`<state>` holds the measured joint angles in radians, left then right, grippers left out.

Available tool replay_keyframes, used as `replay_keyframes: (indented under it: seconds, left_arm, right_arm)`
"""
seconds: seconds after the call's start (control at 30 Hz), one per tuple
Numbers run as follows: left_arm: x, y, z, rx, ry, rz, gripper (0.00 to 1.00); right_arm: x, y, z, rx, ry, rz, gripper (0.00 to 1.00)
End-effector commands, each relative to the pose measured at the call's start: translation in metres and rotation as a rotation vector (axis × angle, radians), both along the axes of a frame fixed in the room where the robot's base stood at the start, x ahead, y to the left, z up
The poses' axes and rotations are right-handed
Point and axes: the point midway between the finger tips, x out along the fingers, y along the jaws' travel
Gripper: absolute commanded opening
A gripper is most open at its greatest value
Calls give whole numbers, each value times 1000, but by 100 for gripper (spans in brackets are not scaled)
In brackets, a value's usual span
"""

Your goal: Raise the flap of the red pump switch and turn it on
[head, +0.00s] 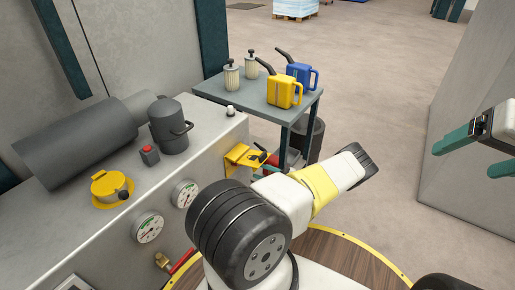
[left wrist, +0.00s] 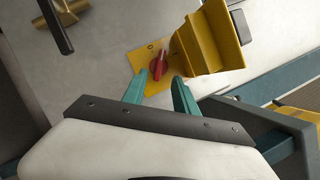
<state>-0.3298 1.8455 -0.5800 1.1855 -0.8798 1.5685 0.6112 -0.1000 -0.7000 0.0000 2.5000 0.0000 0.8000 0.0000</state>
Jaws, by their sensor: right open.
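The red pump switch (left wrist: 158,69) sits on a yellow plate (left wrist: 136,58) with a small dark mark above the knob. Its yellow flap (left wrist: 208,40) stands swung away from the knob, which is uncovered. My left gripper (left wrist: 161,76) has its two teal fingers apart, with the red knob between or just beyond the tips; I cannot tell if they touch it. My right gripper (head: 466,160) is open and empty at the right.
The grey machine (head: 75,225) carries gauges (head: 149,228), a yellow cap (head: 110,187) and a red button (head: 148,150). A cart (head: 260,97) with yellow (head: 284,91) and blue jugs (head: 303,72) stands behind. A grey panel (head: 470,130) is near my right gripper.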

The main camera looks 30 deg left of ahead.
Motion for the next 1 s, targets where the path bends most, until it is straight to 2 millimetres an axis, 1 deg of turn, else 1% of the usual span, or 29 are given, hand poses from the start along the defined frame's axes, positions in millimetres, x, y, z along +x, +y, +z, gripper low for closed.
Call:
replay_keyframes:
  seconds: [0.4, 0.6, 0.83, 0.87, 1.0]
  left_arm:
    - [-14, 58, 14, 0, -1, 4, 35]
    - [-17, 70, 17, -1, 0, 2, 35]
    - [-18, 71, 17, -2, -1, 1, 35]
    - [-18, 71, 17, -2, -1, 1, 33]
    - [-17, 71, 17, -1, -1, 2, 5]
  right_arm:
    - [0, 0, 0, 0, 0, 0, 82]
    - [0, 0, 0, 0, 0, 0, 82]
    - [0, 0, 0, 0, 0, 0, 82]
    - [0, 0, 0, 0, 0, 0, 82]
    - [0, 0, 0, 0, 0, 0, 82]
